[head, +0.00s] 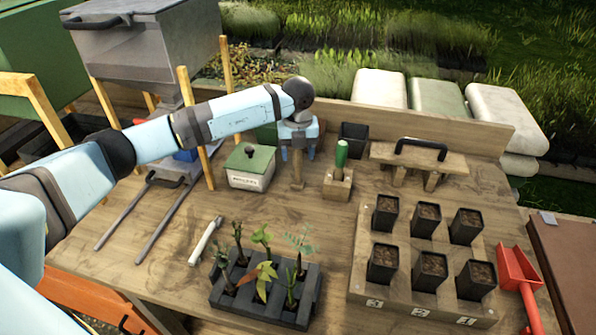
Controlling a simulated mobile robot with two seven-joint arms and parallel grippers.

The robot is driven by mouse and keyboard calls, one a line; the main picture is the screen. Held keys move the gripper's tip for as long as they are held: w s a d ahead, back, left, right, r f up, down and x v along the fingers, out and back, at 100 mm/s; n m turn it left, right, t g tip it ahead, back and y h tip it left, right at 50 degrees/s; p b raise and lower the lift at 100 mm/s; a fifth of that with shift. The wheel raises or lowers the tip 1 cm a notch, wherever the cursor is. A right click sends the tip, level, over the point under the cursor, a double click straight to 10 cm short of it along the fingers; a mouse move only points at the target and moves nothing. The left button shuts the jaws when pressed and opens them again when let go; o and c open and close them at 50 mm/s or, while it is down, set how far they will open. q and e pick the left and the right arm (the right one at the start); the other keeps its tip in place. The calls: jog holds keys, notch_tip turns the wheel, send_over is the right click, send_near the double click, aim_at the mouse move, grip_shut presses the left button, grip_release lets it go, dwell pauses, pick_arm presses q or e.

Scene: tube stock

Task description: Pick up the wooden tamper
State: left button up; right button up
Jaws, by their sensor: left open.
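The wooden tamper (297,173) appears to be the small upright wooden piece standing on the bench, at the centre of the head view. My left gripper (298,153) points down right over it, open, with one finger on each side of its upper part. The top of the wooden piece is hidden by the gripper, and I cannot tell whether the fingers touch it. My right gripper is not in view.
A green-lidded box (249,180) stands close on the left, and a green-handled tool in a wooden block (338,186) close on the right. A black-handled wooden piece (418,163) is farther right. A seedling tray (230,290) and a pot rack (360,285) stand in front.

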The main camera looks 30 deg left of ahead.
pick_arm(q)
jog(key=shift+f, duration=0.6)
jog(key=shift+r, duration=0.1)
grip_shut()
